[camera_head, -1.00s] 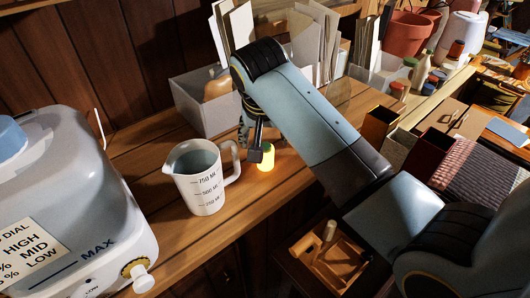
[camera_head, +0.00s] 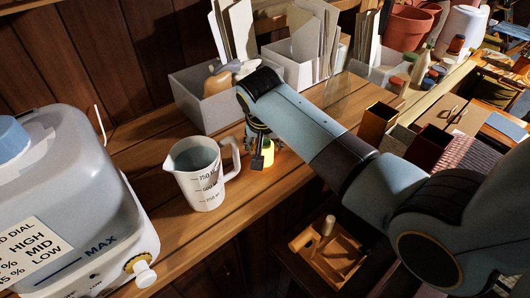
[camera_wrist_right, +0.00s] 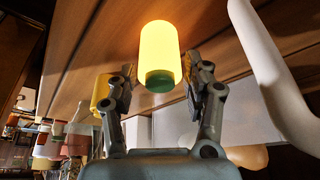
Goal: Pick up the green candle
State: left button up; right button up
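The candle (camera_head: 268,147) stands on the wooden workbench just right of the measuring jug in the head view, partly hidden by my right gripper (camera_head: 261,158). In the right wrist view the candle (camera_wrist_right: 159,52) is a glowing yellow cylinder with a dark green end towards the gripper. My right gripper (camera_wrist_right: 160,77) is open there, one finger on each side of the candle's green end, with visible gaps on both sides. My left gripper is in neither view.
The measuring jug (camera_head: 203,180) stands close to the left, its white handle near the gripper in the wrist view (camera_wrist_right: 275,75). A grey bin (camera_head: 205,108) is behind. A large white machine (camera_head: 70,200) fills the left. Bare bench lies in front.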

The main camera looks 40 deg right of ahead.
jog(key=c, duration=0.8)
jog(key=shift+r, duration=0.1)
